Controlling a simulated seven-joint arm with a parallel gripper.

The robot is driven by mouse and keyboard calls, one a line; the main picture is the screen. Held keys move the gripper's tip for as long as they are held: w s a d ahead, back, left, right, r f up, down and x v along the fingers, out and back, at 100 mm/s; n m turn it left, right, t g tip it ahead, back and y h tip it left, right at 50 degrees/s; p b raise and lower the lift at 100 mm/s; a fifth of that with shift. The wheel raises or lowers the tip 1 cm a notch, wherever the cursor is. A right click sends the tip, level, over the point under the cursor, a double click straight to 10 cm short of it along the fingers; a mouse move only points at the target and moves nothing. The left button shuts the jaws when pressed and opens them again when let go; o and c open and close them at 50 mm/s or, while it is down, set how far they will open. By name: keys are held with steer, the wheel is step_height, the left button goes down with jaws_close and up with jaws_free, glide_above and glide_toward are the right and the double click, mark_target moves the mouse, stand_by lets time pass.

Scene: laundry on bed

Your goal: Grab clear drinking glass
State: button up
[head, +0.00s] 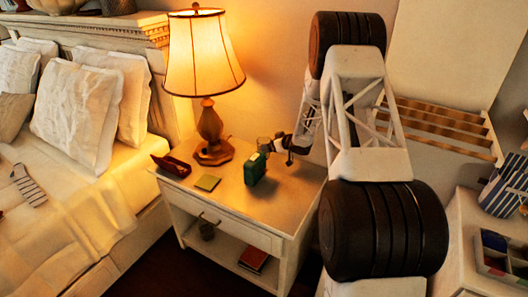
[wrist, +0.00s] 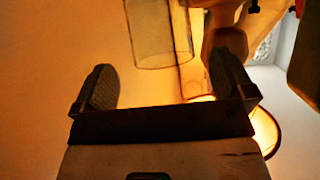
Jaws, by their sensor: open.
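The clear drinking glass (head: 264,144) stands on the nightstand, behind the green box and right of the lamp base. In the wrist view the see-through glass (wrist: 162,35) shows at the top, cut off by the frame edge. My gripper (head: 282,144) is just right of the glass in the head view. In the wrist view my gripper (wrist: 165,75) is open, its two dark fingers apart, with nothing held between them. The glass lies just past the fingertips, in line with the gap.
A lit lamp (head: 210,125) stands left of the glass; its base (wrist: 225,25) is close to one finger. A green box (head: 254,169) is in front of the glass. A yellow-green pad (head: 208,183) and dark red case (head: 171,165) lie on the nightstand (head: 245,205), whose front is clear.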

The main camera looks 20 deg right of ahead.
mark_target(264, 142)
steer(key=shift+x, duration=2.6)
steer(key=shift+a+r, duration=0.15)
steer(key=shift+r, duration=0.05)
steer(key=shift+c, duration=0.2)
steer(key=c, duration=1)
steer(key=shift+r, duration=0.15)
steer(key=shift+r, duration=4.9)
